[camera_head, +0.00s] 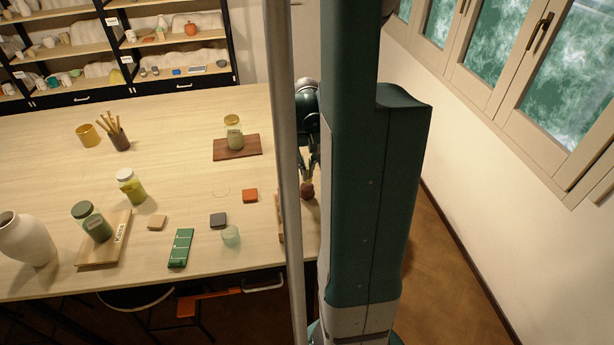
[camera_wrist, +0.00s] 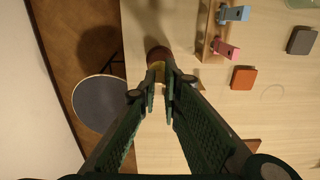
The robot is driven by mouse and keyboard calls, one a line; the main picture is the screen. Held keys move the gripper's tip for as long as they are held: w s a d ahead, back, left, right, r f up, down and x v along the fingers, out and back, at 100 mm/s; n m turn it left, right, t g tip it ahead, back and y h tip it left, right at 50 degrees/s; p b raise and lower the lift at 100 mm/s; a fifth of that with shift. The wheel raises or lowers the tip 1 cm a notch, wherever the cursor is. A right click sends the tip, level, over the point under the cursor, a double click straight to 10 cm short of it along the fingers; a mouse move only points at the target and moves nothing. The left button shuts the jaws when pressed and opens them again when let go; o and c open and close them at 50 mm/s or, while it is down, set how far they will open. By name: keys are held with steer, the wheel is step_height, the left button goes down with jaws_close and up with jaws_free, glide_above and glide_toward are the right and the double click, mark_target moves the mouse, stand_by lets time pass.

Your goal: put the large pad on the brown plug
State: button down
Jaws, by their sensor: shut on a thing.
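My gripper (camera_wrist: 160,84) is shut on a small yellowish piece (camera_wrist: 157,69), which looks like the large pad; little of it shows between the fingertips. The round brown plug (camera_wrist: 158,52) shows just beyond the fingertips, by the table edge. In the head view the brown plug (camera_head: 307,190) is at the right end of the table, directly below my gripper (camera_head: 308,175). I cannot tell whether the held piece touches the plug. My column and the upright pole hide part of this area in the head view.
A wooden rack (camera_wrist: 207,40) with a blue piece (camera_wrist: 234,13) and a pink piece (camera_wrist: 225,48) stands close to the right in the wrist view. An orange square (camera_wrist: 244,78) and a dark grey square (camera_wrist: 301,40) lie farther right. A round stool (camera_wrist: 100,103) is beyond the table edge.

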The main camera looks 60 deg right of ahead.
steer(key=shift+f, duration=1.55)
steer(key=shift+f, duration=0.2)
steer(key=c, duration=2.5)
jaws_free()
steer(key=shift+r, duration=0.2)
steer(key=shift+r, duration=6)
